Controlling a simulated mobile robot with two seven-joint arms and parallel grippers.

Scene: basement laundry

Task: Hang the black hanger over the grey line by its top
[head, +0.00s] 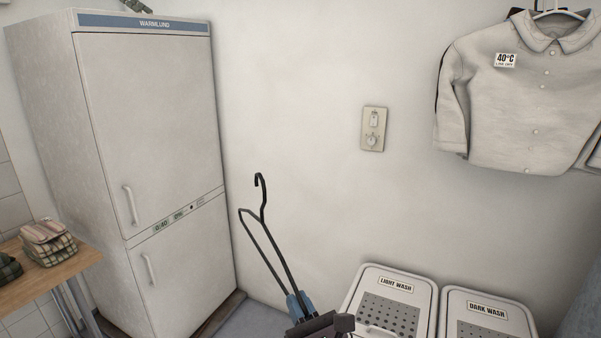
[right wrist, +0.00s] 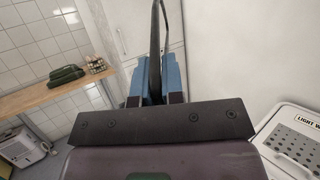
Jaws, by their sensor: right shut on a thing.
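The black hanger (head: 262,235) stands up from my right gripper (head: 299,303) in the head view, with its hook at the top and its body leaning to the upper left. The right gripper is shut on the hanger's lower part. In the right wrist view the hanger (right wrist: 155,45) runs up between the blue fingertips of the right gripper (right wrist: 156,80). The hook is free in the air in front of the white wall. The grey line cannot be made out in either view. My left gripper is not in view.
A tall white fridge (head: 150,140) stands at the left, beside a wooden table (head: 50,276) with folded cloths. Light wash (head: 398,285) and dark wash (head: 487,306) bins stand at the lower right. A shirt (head: 525,95) hangs at the upper right, near a wall switch (head: 374,129).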

